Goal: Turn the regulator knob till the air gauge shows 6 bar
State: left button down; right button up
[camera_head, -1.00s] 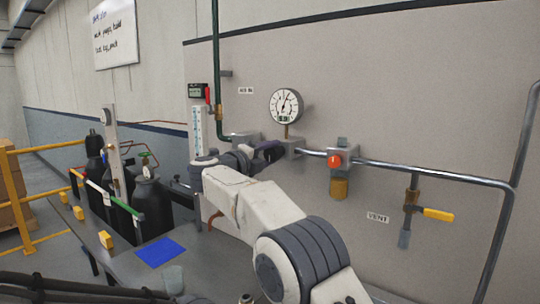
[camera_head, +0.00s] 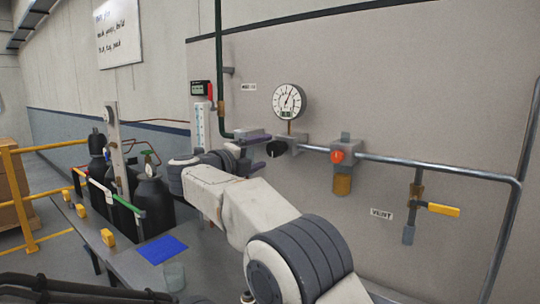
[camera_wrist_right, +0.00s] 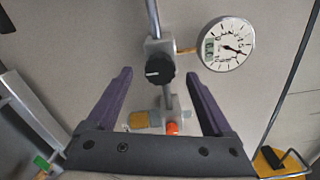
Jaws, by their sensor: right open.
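The round white air gauge (camera_head: 290,101) stands above the pipe on the wall panel. Its needle points up and slightly right in the head view; the numbers are too small to read. The gauge also shows in the wrist view (camera_wrist_right: 227,43), tilted. The black regulator knob (camera_head: 277,148) sits on a grey body below the gauge. In the wrist view the knob (camera_wrist_right: 160,70), with a white mark, appears between the purple fingertips. My right gripper (camera_head: 261,153) is open and empty, just left of the knob in the head view, its fingers apart from it. My left gripper is not in view.
A red-orange button on a grey valve block (camera_head: 338,156) is right of the knob. A yellow-handled vent valve (camera_head: 443,210) hangs farther right. A green pipe (camera_head: 218,70) drops at the left. Dark gas cylinders (camera_head: 153,203) and a blue mat (camera_head: 162,249) are lower left.

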jog(key=v, duration=0.5)
jog(key=shift+b, duration=0.4)
